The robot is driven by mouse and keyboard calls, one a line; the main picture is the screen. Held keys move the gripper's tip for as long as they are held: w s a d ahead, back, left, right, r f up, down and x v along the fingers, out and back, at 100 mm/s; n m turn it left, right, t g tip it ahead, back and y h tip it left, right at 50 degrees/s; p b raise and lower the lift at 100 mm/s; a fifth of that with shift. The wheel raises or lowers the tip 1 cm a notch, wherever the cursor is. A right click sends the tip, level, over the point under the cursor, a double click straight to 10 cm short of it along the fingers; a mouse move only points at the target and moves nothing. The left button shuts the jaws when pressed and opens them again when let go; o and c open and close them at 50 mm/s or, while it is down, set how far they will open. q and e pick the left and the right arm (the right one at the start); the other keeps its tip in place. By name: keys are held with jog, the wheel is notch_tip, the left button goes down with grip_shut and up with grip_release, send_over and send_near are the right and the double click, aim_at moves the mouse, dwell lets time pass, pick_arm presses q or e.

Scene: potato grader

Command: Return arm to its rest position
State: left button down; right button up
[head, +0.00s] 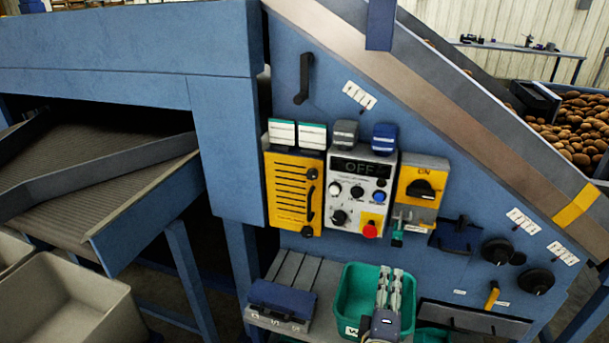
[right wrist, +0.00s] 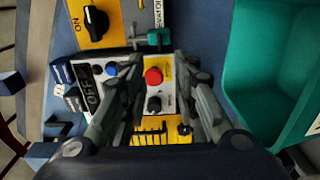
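My right gripper (head: 390,275) points up from the bottom of the head view, in front of the green bin (head: 350,290). In the right wrist view its two fingers (right wrist: 157,65) stand apart with nothing between them. Beyond them is the grey control box (head: 360,190) with a dark display reading OFF, knobs, a blue button and a red button (head: 370,230). The red button also shows between the fingers in the right wrist view (right wrist: 153,76). My left gripper is in neither view.
A yellow slotted panel (head: 293,190) and a yellow switch box with a black knob (head: 422,187) flank the control box. A dark blue box (head: 281,301) sits left of the green bin. A sloped conveyor (head: 480,110) runs down to the right. Potatoes (head: 575,125) lie behind.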

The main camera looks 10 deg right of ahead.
jog(key=s+d+f+m+g+y, duration=0.2)
jog(key=s+f+m+g, duration=0.4)
jog(key=s+f+m, duration=0.3)
jog(key=s+a+f+m+g+y, duration=0.1)
jog(key=s+a+f+g+y, duration=0.2)
jog(key=s+a+g+y, duration=0.7)
jog(key=s+a+f+t+h, duration=0.1)
jog(key=s+f+t, duration=0.15)
jog(key=f, duration=0.95)
jog(key=s+a+f+t+h, duration=0.1)
jog(key=s+f+h, duration=0.15)
jog(key=f, duration=1.05)
jog(key=s+d+f+g, duration=0.1)
jog(key=s+d+f, duration=0.2)
jog(key=s+f, duration=1.4)
jog(key=shift+s+d+f+g+y, duration=0.15)
jog(key=shift+s+d+g+y, duration=0.05)
jog(key=shift+s+g+y, duration=0.15)
